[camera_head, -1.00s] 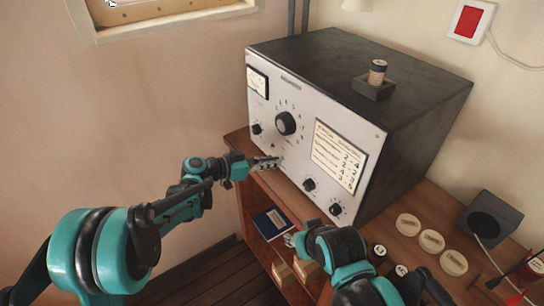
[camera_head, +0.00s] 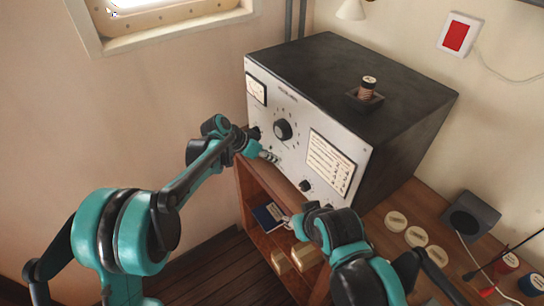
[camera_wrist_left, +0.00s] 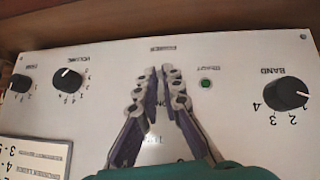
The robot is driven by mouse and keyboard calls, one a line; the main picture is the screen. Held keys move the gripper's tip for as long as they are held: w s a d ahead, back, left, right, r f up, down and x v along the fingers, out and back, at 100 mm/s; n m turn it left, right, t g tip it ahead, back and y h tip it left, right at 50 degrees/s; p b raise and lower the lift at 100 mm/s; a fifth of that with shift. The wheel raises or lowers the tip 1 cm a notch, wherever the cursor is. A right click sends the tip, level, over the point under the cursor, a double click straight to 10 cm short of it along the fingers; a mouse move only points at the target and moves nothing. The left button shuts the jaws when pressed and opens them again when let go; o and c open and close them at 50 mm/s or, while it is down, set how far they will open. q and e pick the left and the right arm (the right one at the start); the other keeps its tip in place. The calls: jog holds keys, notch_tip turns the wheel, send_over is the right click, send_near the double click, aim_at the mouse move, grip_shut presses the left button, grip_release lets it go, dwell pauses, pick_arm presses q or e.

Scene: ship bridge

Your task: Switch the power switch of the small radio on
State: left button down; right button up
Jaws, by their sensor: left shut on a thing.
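The small radio (camera_head: 330,115) is a dark box with a pale front panel, standing on a wooden cabinet. My left gripper (camera_head: 268,155) is at the lower left of that panel. In the left wrist view the panel appears upside down, and my left gripper's fingers (camera_wrist_left: 160,78) are closed together at the power label (camera_wrist_left: 163,48). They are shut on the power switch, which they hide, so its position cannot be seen. A green lamp (camera_wrist_left: 205,83) is beside the fingers. My right gripper (camera_head: 296,224) is low in front of the cabinet; its jaws are unclear.
The volume knob (camera_wrist_left: 67,80) and band knob (camera_wrist_left: 286,92) flank my left fingers. The large dial (camera_head: 283,129) is above them. A small spool (camera_head: 367,88) sits in a holder on the radio. Round pale discs (camera_head: 416,236) and a speaker (camera_head: 471,215) are to the right.

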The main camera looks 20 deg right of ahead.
dwell(0.3)
pick_arm(q)
jog(key=c, duration=1.7)
grip_release()
jog(key=v, duration=1.2)
jog(key=shift+a, duration=0.1)
